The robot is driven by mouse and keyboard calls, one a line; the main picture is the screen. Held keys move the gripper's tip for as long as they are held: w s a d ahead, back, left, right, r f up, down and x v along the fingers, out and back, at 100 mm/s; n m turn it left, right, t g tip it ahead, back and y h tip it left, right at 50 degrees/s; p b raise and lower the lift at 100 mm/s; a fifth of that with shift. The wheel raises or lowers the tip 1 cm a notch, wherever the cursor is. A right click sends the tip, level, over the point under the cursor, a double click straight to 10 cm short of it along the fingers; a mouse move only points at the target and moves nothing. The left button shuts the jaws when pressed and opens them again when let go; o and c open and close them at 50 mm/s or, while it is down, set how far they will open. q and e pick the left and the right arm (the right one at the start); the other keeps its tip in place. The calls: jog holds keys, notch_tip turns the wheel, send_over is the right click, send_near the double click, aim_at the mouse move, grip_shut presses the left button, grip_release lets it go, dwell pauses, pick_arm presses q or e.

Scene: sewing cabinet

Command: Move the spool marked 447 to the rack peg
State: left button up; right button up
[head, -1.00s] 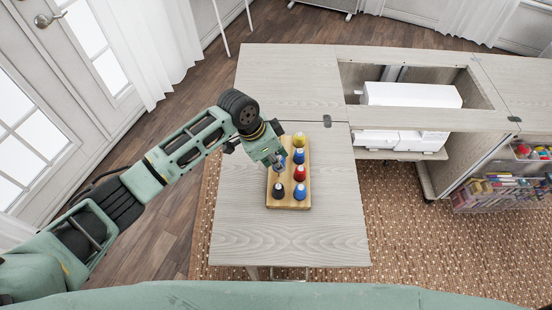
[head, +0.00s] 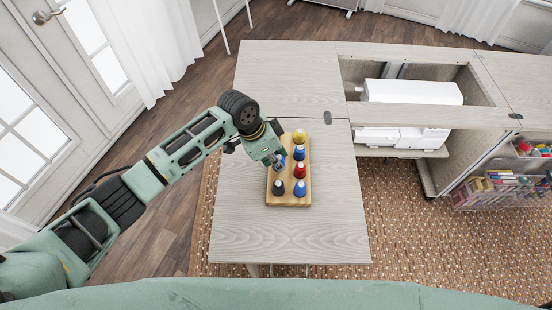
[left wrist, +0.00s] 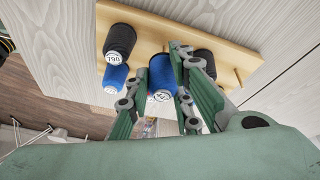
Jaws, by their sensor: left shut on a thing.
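The wooden rack (head: 290,200) stands on the table and holds spools in two rows. In the left wrist view my left gripper (left wrist: 163,72) is shut on a blue spool (left wrist: 161,85), with a finger on each side. Its white label faces the camera, but only part of the number can be read. A dark spool (left wrist: 205,62) is partly hidden behind the right finger. A bare peg (left wrist: 238,76) shows at the right. My right gripper is out of view.
In the head view, yellow (head: 299,137), blue (head: 299,152), red (head: 299,170) and blue (head: 300,188) spools line the rack's right row. A black spool (head: 278,187) is at near left. The table (head: 290,240) around the rack is clear.

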pick_arm(q)
jog(key=shift+f+b, duration=0.5)
jog(key=shift+f, duration=0.5)
jog(key=o, duration=0.9)
jog(key=shift+o, duration=0.2)
jog(key=v, duration=1.2)
